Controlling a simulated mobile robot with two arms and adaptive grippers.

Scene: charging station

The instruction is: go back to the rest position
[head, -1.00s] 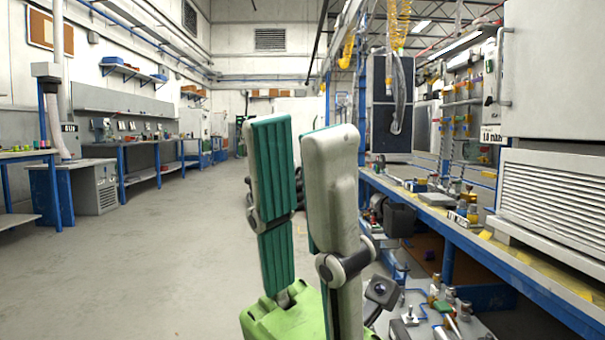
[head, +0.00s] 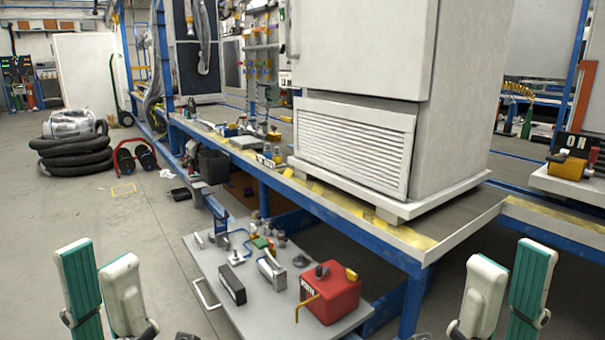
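My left gripper (head: 98,262) is at the lower left of the head view, fingers pointing up. Its two pale fingers with teal pads stand apart with nothing between them. My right gripper (head: 508,262) is at the lower right in a mirrored pose, also open and empty. Both are in front of the workbench area and appear to touch nothing. The lower parts of both arms are cut off by the bottom edge of the picture.
A low grey platform (head: 232,302) with a red box (head: 330,292) and small parts lies between the grippers. Behind it is a blue-framed workbench (head: 340,232) carrying a large white cabinet (head: 447,135). Black coiled hose (head: 72,152) lies on the left floor, with open floor before it.

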